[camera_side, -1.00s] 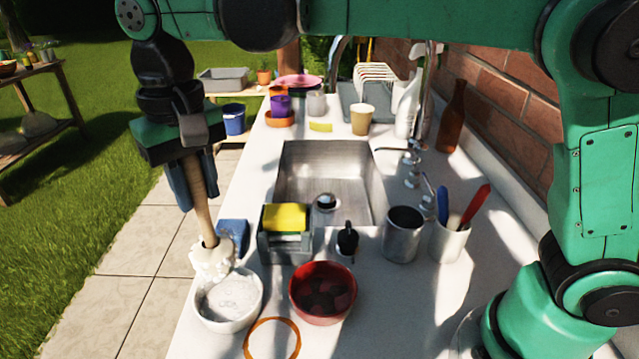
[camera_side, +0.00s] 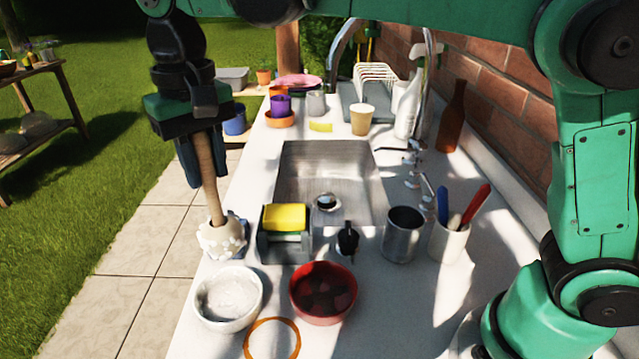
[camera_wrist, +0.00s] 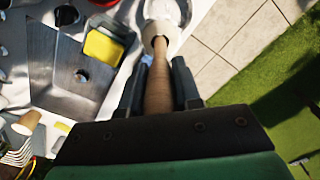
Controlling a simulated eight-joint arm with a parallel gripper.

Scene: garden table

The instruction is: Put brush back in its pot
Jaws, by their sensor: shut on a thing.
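My gripper (camera_side: 203,168) is shut on the wooden handle of the brush (camera_side: 210,190), which hangs head down and slightly tilted. Its pale, foamy-looking head is just behind the white bowl (camera_side: 228,298), over the left side of the counter. I cannot tell whether the head touches anything below. In the wrist view the handle (camera_wrist: 158,92) runs between my two fingers. A grey metal pot (camera_side: 403,236) stands right of centre and looks empty. Beside it a white pot (camera_side: 449,243) holds blue and red handled tools. I cannot tell which pot is the brush's.
A caddy (camera_side: 284,246) with a yellow sponge (camera_side: 285,217) stands between the brush and the metal pot. Near it are a dark bottle-like item (camera_side: 347,240), a red bowl (camera_side: 323,308) and an orange ring (camera_side: 272,340). The sink (camera_side: 325,180) lies behind. A brick wall (camera_side: 500,95) bounds the right.

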